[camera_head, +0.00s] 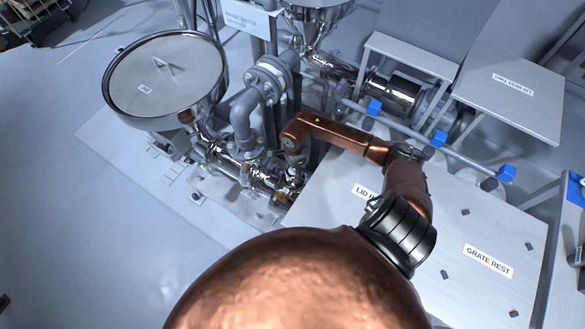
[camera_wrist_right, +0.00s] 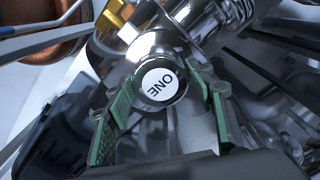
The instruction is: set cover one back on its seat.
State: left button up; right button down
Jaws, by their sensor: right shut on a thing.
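Cover one (camera_wrist_right: 178,55) is a shiny round metal cap with a white label reading "ONE", seen in the right wrist view. My right gripper (camera_wrist_right: 165,88) has its green-padded fingers on both sides of the cap and is shut on it. Shiny metal pipework (camera_wrist_right: 208,18) lies right behind the cap; I cannot tell whether the cap touches it. The seat cannot be made out. In the head view my right gripper (camera_head: 291,187) is small and dark, beside the low pipework left of the table; the cap is not clear there. My left gripper is not in view.
A large round hopper (camera_head: 165,75) with a flat lid stands at the left. A grey pipe elbow (camera_head: 245,110) rises close to my right gripper. The pale table (camera_head: 440,215) with rest labels is mostly clear. A rail with blue blocks (camera_head: 438,138) crosses behind it.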

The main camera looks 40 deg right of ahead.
aim_at(294, 171)
jog(key=shift+f+b, duration=0.45)
jog(key=shift+f, duration=0.25)
dwell(0.4)
jog(key=c, duration=0.8)
grip_release()
notch_tip(294, 171, up, 12)
